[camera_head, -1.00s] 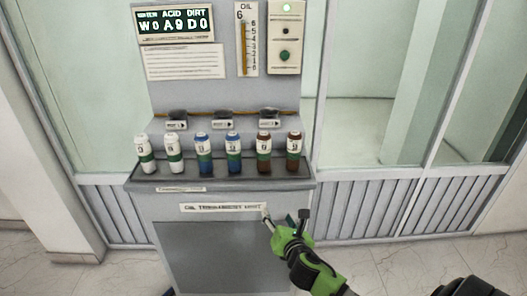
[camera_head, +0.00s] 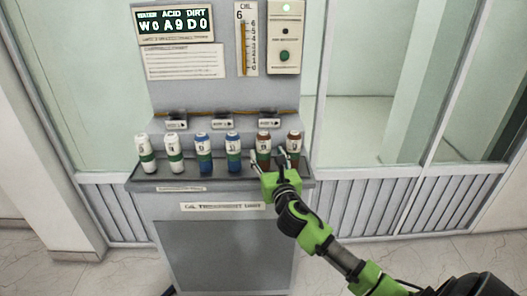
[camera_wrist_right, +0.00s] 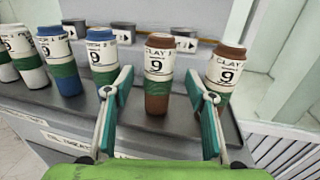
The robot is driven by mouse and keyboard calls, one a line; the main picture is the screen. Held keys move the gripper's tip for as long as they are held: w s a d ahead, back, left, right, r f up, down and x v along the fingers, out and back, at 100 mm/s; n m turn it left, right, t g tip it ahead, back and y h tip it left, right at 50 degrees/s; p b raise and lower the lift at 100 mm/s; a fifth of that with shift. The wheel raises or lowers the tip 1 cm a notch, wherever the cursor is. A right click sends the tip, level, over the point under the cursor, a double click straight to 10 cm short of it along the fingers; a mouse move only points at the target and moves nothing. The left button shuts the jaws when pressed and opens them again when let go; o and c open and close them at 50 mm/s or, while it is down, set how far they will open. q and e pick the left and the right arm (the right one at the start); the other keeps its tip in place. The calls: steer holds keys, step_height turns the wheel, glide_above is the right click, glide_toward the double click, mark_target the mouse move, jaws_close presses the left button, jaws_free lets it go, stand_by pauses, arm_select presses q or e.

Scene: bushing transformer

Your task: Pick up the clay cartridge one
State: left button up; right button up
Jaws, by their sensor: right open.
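Two brown clay cartridges with white labels and green bands stand upright at the right end of the row on the machine's ledge (camera_head: 215,183). The left clay cartridge (camera_head: 264,142) stands between and just beyond the spread fingers of my right gripper (camera_head: 269,159). It shows in the middle of the right wrist view (camera_wrist_right: 157,75). The right clay cartridge (camera_head: 294,139) is just outside the gripper's right finger and shows in the wrist view too (camera_wrist_right: 228,62). My right gripper is open and empty. My left gripper is not in view.
Glass panels (camera_head: 380,90) flank the machine on the right.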

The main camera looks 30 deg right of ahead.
mark_target(265, 150)
steer(key=shift+w+d+r, duration=0.1)
steer(key=shift+w+d, duration=0.1)
steer(key=shift+w, duration=0.4)
steer(key=x, duration=0.4)
steer(key=shift+p, duration=0.3)
steer(key=c, duration=1.4)
